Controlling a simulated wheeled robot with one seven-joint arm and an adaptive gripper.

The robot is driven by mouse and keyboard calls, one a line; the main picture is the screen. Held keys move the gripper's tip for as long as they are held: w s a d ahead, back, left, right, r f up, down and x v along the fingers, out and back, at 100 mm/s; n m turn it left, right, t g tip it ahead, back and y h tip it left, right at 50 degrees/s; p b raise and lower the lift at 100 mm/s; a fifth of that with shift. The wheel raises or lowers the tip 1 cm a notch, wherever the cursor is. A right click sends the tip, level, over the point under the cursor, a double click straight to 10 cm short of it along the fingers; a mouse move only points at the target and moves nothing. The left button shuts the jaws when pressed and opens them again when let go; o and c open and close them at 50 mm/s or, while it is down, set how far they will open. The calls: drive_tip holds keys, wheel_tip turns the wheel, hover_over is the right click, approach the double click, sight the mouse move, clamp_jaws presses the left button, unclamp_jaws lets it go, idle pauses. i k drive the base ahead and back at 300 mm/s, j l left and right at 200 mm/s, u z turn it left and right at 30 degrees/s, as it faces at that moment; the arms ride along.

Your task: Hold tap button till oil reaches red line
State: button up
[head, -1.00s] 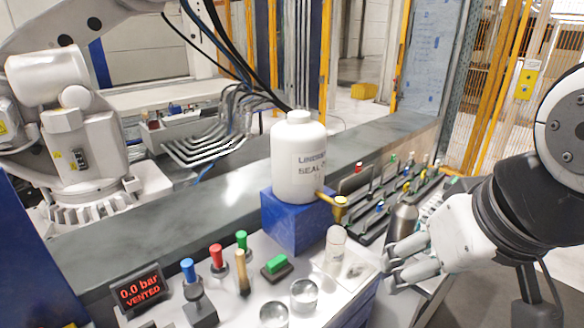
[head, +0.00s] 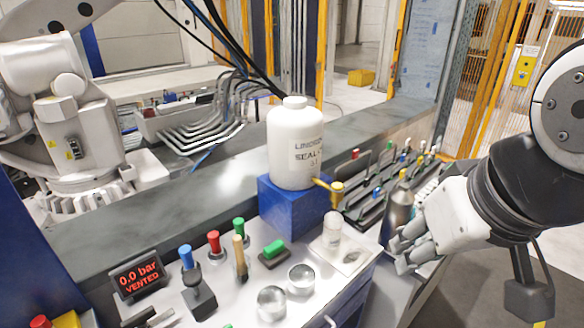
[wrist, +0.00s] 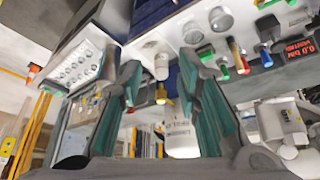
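A white oil bottle (head: 295,150) marked "SEAL" stands on a blue block (head: 293,207). A brass-yellow tap (head: 337,189) sticks out from its lower right side. A small clear vial (head: 332,229) stands upright just below the tap on a pale plate (head: 350,257). I cannot make out a red line or an oil level. My gripper (head: 400,254) is open and empty, to the right of the vial and apart from it. In the wrist view the picture is upside down; the tap (wrist: 161,94) and vial (wrist: 161,68) appear between the spread fingers (wrist: 160,60).
A dark metal bottle (head: 398,212) stands right behind my fingers. Two clear round dishes (head: 301,278), a green button (head: 273,248), several coloured-handled tools (head: 214,243) and a display reading 0.0 bar VENTED (head: 139,276) are left of the vial. Racks (head: 375,188) stand behind.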

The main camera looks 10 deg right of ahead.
sight(337, 186)
drive_tip(key=i+l+u, duration=0.1)
drive_tip(key=l+u, duration=0.15)
drive_tip(key=u, duration=0.2)
drive_tip(key=l+u, duration=0.3)
drive_tip(key=u, duration=0.15)
drive_tip(key=l+u, duration=0.3)
drive_tip(key=l, duration=1.45)
drive_tip(key=i, duration=0.05)
